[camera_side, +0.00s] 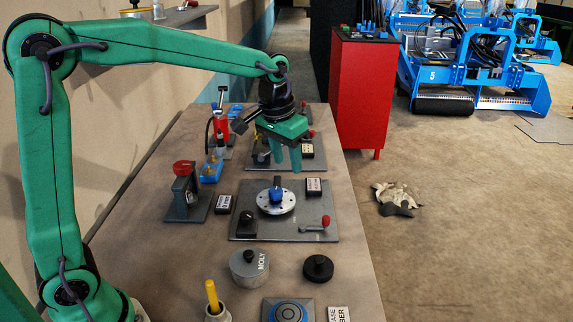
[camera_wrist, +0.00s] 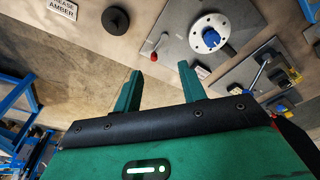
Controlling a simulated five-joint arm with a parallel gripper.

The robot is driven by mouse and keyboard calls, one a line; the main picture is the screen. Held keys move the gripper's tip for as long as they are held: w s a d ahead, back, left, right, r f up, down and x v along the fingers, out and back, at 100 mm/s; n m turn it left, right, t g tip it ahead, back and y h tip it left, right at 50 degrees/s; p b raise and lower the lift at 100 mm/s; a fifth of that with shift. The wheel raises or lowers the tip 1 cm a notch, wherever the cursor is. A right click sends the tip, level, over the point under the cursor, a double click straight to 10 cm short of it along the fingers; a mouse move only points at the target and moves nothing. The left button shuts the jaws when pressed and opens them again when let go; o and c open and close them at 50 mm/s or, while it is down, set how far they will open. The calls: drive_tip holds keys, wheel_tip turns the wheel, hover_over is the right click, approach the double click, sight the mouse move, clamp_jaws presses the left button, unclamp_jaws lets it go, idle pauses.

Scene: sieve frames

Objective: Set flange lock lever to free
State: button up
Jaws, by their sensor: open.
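A grey plate (camera_side: 250,228) carries a round white flange (camera_side: 288,203) with a blue handle (camera_side: 277,194) on top. At its front right is a short lever with a red knob (camera_side: 325,221); the wrist view shows this red knob too (camera_wrist: 146,57). The task's lever appears to be this red-knobbed one, but its label is too small to read. My gripper (camera_side: 287,162) is open and empty, fingers pointing down, above and behind the flange plate and apart from it. In the wrist view, my fingers (camera_wrist: 160,72) have nothing between them.
A second plate behind, partly hidden by my gripper, holds another red-knobbed lever (camera_side: 311,134). A red-topped device (camera_side: 184,170) stands left. A MOLY tin (camera_side: 249,268), a black knob (camera_side: 318,268) and a yellow-handled pot (camera_side: 212,295) are in front. A red cabinet (camera_side: 362,95) stands beyond the table.

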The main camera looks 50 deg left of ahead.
drive_tip(key=w+d+f+g, duration=0.1)
drive_tip(key=w+d+f, duration=0.1)
drive_tip(key=w+f, duration=0.35)
drive_tip(key=g, duration=0.1)
hover_over(327, 217)
wheel_tip(327, 217, down, 7)
drive_tip(key=shift+s, duration=0.1)
drive_tip(key=shift+f, duration=0.1)
drive_tip(key=shift+f, duration=3.8)
drive_tip(key=shift+c, duration=0.2)
clamp_jaws()
